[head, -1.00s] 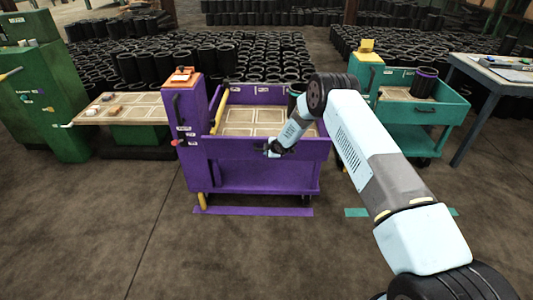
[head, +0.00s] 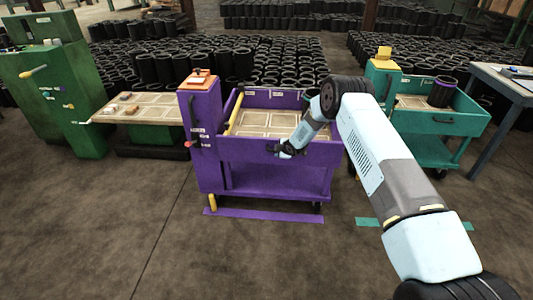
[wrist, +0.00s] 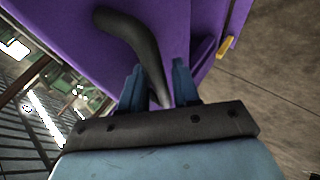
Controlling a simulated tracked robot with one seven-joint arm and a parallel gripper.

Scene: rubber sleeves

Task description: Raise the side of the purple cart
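The purple cart (head: 275,180) stands in the middle of the head view, with a purple post on its left. Its front side panel (head: 243,150) stands upright along the front edge of the tray. My gripper (head: 285,150) is at this panel's outer face. In the wrist view a curved black handle (wrist: 133,32) on the purple surface runs between the two blue fingers of my gripper (wrist: 158,75).
A teal cart (head: 455,122) holding a black sleeve stands to the right, beside a grey table (head: 500,85). A green machine (head: 60,95) and a low table (head: 150,108) are at left. Black sleeves (head: 285,65) fill the back. The floor in front (head: 120,240) is clear.

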